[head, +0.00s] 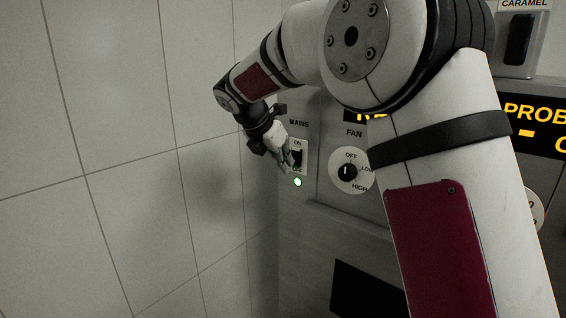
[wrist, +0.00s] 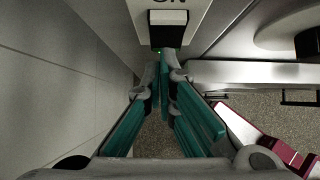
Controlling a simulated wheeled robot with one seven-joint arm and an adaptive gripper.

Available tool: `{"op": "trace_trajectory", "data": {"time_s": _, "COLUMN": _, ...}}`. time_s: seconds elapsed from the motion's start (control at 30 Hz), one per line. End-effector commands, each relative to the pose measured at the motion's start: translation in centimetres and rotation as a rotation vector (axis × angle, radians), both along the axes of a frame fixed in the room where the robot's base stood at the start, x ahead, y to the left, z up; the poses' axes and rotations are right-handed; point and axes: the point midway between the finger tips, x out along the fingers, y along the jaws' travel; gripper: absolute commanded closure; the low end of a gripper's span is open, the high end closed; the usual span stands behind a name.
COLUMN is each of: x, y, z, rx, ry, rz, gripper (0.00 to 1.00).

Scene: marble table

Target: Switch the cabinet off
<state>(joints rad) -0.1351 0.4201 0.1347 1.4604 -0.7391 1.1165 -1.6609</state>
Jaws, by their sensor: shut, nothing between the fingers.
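The cabinet (head: 318,240) is a grey panel beside the tiled wall. Its MAINS switch (head: 297,157) is a black rocker on a white plate marked ON at the top; the lower marking is partly covered. A green light (head: 297,182) glows below it. My gripper (head: 287,165) is at the switch's left side, its fingers together and empty. In the wrist view, my gripper (wrist: 163,62) has its fingertips just below the black switch (wrist: 169,30), under the ON label. I cannot tell whether the fingertips touch the switch.
A FAN dial (head: 348,172) with OFF, LOW and HIGH marks is right of the switch. A tiled wall (head: 130,160) stands close on the left of my gripper. A display with yellow letters (head: 535,125) and a CARAMEL switch (head: 518,40) are at the right.

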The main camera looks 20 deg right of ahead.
Motion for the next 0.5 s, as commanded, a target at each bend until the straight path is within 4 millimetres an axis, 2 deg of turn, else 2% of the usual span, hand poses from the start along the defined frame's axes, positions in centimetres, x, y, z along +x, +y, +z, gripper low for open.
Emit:
{"op": "trace_trajectory", "data": {"time_s": 0.2, "x": 0.38, "y": -0.46, "z": -0.46, "rx": -0.069, "ry": -0.046, "rz": 0.000, "gripper": 1.00}}
{"op": "trace_trajectory", "data": {"time_s": 0.5, "x": 0.33, "y": -0.49, "z": -0.19, "rx": -0.065, "ry": -0.046, "rz": -0.002, "gripper": 1.00}}
